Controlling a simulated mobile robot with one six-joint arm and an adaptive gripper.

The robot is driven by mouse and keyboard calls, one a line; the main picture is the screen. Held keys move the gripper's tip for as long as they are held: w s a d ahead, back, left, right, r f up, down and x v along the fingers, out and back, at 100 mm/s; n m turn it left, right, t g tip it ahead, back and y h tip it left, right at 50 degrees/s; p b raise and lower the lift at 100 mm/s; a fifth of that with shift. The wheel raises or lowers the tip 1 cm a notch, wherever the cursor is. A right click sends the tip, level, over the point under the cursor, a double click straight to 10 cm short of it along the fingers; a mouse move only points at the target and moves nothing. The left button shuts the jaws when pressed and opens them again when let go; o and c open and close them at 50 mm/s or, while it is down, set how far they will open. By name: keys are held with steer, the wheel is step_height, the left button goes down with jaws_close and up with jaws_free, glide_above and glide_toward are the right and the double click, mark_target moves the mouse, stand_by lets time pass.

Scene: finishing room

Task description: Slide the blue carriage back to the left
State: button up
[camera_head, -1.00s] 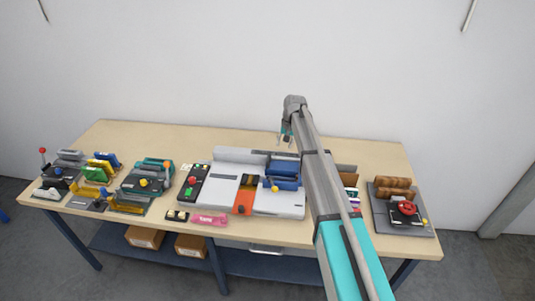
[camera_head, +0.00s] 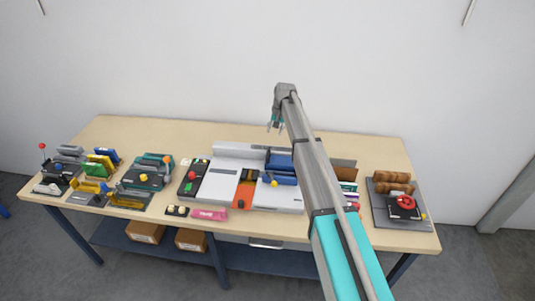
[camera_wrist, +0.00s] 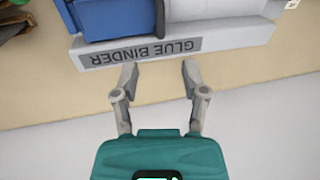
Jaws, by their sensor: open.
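The blue carriage (camera_head: 280,160) sits at the right part of the pale grey glue binder (camera_head: 218,186), with a yellow knob (camera_head: 274,183) at its front. My arm hides part of the machine's right end. In the wrist view the blue carriage (camera_wrist: 115,17) is at the top left, above the upside-down "GLUE BINDER" label (camera_wrist: 140,51). My gripper (camera_head: 274,127) is above and behind the machine, apart from the carriage. In the wrist view my gripper (camera_wrist: 159,67) shows two spread fingers with nothing between them.
An orange piece (camera_head: 243,196) lies across the binder left of the carriage. A control box (camera_head: 187,190) stands at the binder's left end. A device with a red wheel (camera_head: 405,202) stands at the right. The table's back strip (camera_head: 190,132) is clear.

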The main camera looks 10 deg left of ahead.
mark_target(268, 153)
steer(key=shift+a+f+b, duration=0.45)
steer(key=shift+f+b, duration=1.65)
steer(key=shift+f, duration=0.05)
steer(key=shift+a+f+b, duration=0.4)
steer(key=shift+f+b, duration=1.65)
steer(key=shift+f, duration=0.1)
steer(key=shift+a+f+b, duration=0.45)
steer(key=shift+f+b, duration=1.65)
steer(key=shift+f, duration=0.05)
steer(key=shift+c, duration=0.3)
jaws_close()
steer(key=shift+a, duration=0.15)
steer(key=shift+w+d, duration=0.1)
steer(key=shift+d, duration=0.1)
